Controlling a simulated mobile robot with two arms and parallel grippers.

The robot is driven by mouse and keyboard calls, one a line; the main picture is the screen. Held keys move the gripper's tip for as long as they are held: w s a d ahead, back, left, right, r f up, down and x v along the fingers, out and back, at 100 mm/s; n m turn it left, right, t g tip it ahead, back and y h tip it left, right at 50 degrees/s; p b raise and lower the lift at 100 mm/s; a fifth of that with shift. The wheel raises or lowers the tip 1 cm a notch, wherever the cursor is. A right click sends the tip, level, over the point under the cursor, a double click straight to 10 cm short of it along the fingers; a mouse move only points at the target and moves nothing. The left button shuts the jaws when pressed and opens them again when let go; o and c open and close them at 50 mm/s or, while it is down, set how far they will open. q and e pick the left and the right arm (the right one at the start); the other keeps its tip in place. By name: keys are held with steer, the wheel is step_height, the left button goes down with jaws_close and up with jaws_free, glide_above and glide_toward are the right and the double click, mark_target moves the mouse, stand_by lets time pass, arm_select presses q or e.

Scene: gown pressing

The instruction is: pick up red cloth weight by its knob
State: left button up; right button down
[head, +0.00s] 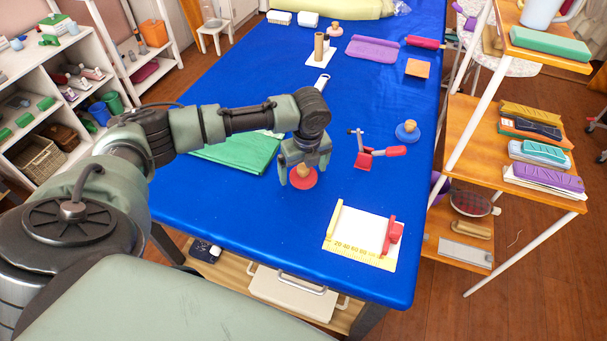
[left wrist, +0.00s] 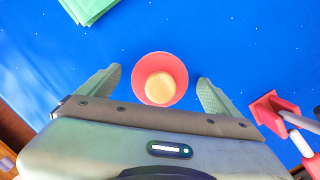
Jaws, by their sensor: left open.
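The red cloth weight (head: 303,181) is a round red disc on the blue table, directly under my left gripper in the head view. In the left wrist view the red cloth weight (left wrist: 143,99) shows from above, with its pale wooden knob (left wrist: 161,88) in the middle. My left gripper (head: 303,176) is open and points down over the weight. In the left wrist view its two fingers stand apart on either side of the weight, and nothing is held. The knob is mostly hidden by the gripper in the head view. My right gripper is not in view.
A folded green cloth (head: 238,152) lies left of the gripper. A red clamp-like tool (head: 366,158) and a blue weight with a knob (head: 407,132) lie to the right. A white board with a yellow ruler (head: 356,236) lies nearer the front edge. Blue table (head: 230,220) is clear at front left.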

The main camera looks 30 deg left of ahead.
arm_select(q)
steer(key=shift+w, duration=0.1)
jaws_close()
steer(key=shift+r, duration=0.15)
